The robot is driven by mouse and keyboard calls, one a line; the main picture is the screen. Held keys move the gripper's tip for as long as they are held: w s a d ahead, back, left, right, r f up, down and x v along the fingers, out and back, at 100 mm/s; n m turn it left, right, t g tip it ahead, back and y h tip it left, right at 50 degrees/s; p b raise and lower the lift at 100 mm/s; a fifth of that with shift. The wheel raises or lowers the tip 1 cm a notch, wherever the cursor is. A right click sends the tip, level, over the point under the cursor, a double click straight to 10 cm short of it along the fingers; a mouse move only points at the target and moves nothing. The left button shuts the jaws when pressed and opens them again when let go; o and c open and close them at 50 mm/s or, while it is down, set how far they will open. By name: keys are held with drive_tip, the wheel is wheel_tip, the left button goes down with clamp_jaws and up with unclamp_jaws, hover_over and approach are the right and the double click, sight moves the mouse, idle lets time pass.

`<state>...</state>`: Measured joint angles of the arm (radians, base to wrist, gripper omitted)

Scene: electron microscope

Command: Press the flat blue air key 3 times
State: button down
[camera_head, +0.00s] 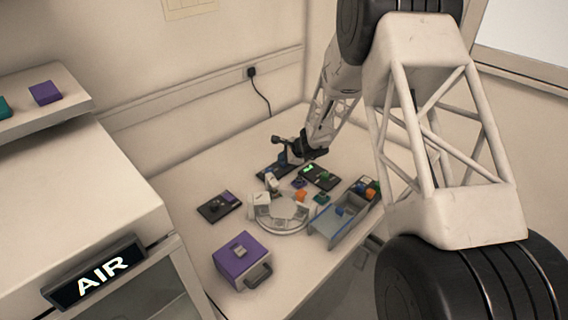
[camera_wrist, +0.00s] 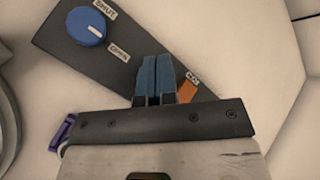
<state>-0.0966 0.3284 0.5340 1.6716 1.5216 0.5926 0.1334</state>
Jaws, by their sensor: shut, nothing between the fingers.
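My gripper (camera_head: 283,161) is low over the back of the table, above a dark panel (camera_head: 266,174). In the wrist view its two blue fingers (camera_wrist: 157,64) are together with nothing between them. They overlap the lower right part of the dark panel (camera_wrist: 122,62). Whether the tips touch the panel I cannot tell. I cannot make out a flat blue air key; the fingers hide part of the panel.
A dark panel with a green display (camera_head: 320,177) lies right of my gripper. A round pale fixture (camera_head: 282,226), a grey tray (camera_head: 325,227), a purple box (camera_head: 233,250) and another dark panel (camera_head: 209,212) stand nearer. A lit AIR sign (camera_head: 100,272) is on the left cabinet.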

sight(283, 163)
drive_tip(key=shift+f, duration=0.45)
idle(0.4)
drive_tip(key=shift+r, duration=0.6)
drive_tip(key=shift+r, duration=2.9)
